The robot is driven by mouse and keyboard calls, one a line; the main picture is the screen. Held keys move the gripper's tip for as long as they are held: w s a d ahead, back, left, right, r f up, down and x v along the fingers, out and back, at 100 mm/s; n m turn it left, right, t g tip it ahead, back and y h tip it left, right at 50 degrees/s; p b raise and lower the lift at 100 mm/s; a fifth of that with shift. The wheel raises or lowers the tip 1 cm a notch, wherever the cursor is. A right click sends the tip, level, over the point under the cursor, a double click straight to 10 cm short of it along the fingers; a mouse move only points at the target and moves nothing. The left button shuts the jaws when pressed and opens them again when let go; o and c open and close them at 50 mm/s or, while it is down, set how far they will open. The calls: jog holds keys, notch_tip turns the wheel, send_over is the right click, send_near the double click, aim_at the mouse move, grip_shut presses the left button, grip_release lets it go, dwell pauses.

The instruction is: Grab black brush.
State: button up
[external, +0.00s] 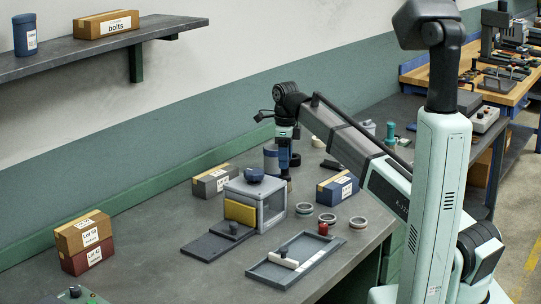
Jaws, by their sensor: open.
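My gripper (286,182) hangs pointing down just behind and to the right of the grey box-shaped machine, above the table. It is small in the picture, and I see nothing held in it. A small dark knob-like piece (233,228) stands on a dark flat plate (212,246) left of the machine. A white block with a dark upright handle (284,252) lies in a shallow grey tray (262,271) at the table's front. I cannot tell for sure which of these, if either, is the black brush. My gripper is apart from both.
Boxes (337,190) stand around.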

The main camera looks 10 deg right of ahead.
aim_at(285, 175)
jog(key=shift+s+f, duration=0.1)
jog(key=shift+f, duration=1.7)
grip_shut()
